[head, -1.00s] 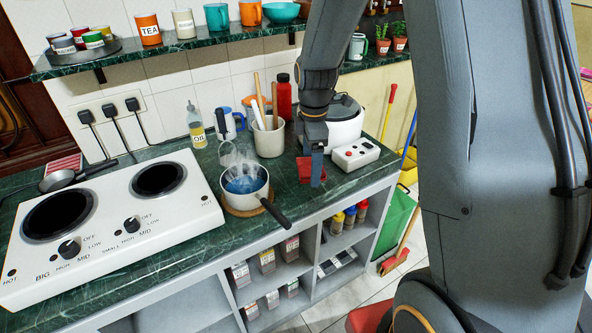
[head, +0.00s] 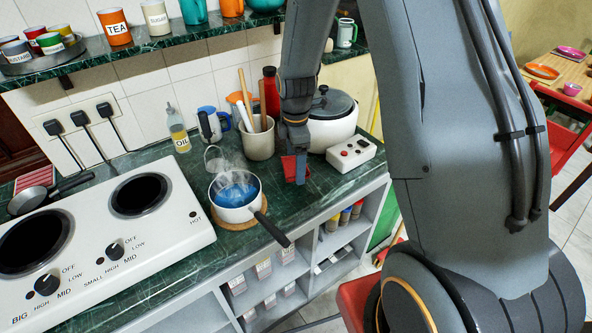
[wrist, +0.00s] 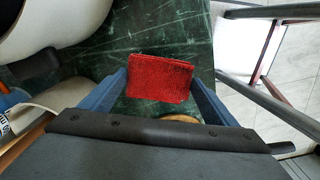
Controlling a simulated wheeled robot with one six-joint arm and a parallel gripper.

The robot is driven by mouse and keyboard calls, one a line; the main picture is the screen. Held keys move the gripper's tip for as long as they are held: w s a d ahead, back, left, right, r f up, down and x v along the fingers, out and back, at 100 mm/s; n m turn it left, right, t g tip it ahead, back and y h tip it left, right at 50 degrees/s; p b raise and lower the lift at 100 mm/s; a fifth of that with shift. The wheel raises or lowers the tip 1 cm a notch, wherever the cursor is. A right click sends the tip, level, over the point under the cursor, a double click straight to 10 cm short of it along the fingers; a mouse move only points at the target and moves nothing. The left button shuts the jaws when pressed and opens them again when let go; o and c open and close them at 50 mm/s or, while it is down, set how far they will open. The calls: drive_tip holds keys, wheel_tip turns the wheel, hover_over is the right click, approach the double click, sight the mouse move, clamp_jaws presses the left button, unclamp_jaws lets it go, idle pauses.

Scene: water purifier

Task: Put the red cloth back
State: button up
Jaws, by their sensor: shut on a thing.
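The red cloth (wrist: 160,78) is a small folded square between the two blue fingers of my gripper (wrist: 160,92) in the wrist view. In the head view my gripper (head: 297,168) points down above the green marble counter (head: 330,188), shut on the red cloth (head: 288,166), which shows partly behind the finger. I cannot tell whether the cloth touches the counter.
A steaming white pot (head: 236,197) of blue liquid stands left of my gripper, its dark handle reaching toward the front edge. A utensil crock (head: 258,142), a rice cooker (head: 333,120) and a control box (head: 351,152) stand close by. A two-plate stove (head: 95,228) fills the left.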

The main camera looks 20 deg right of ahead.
drive_tip(key=shift+d+f+p, duration=0.1)
drive_tip(key=shift+f+p, duration=0.5)
drive_tip(key=shift+f, duration=1.5)
drive_tip(key=shift+f, duration=0.1)
drive_tip(key=o, duration=1)
